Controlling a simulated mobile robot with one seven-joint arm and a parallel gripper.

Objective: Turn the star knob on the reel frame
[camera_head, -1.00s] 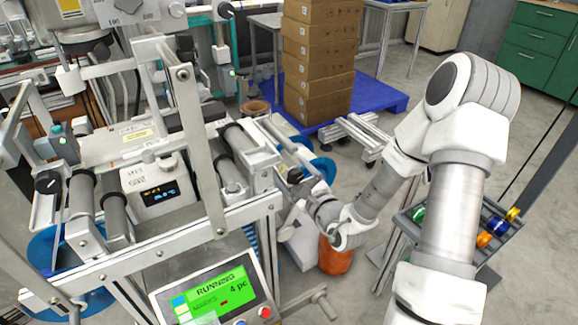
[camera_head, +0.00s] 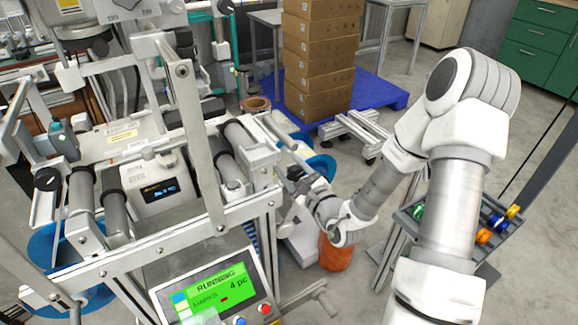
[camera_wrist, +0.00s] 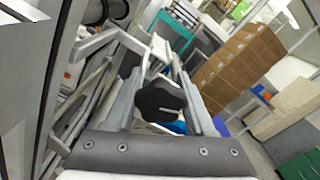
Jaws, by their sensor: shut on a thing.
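The black star knob (camera_wrist: 160,100) shows in the middle of the wrist view, between the fingers of my gripper (camera_wrist: 163,92). The fingers are shut on it. In the head view, my gripper (camera_head: 305,186) reaches in from the right to the side of the metal reel frame (camera_head: 252,212).
An orange bin (camera_head: 335,255) stands on the floor below my wrist. A grey tray (camera_head: 408,216) with coloured reels is to the right, behind my arm. Stacked cardboard boxes (camera_head: 320,60) stand on a blue pallet (camera_head: 385,98) at the back.

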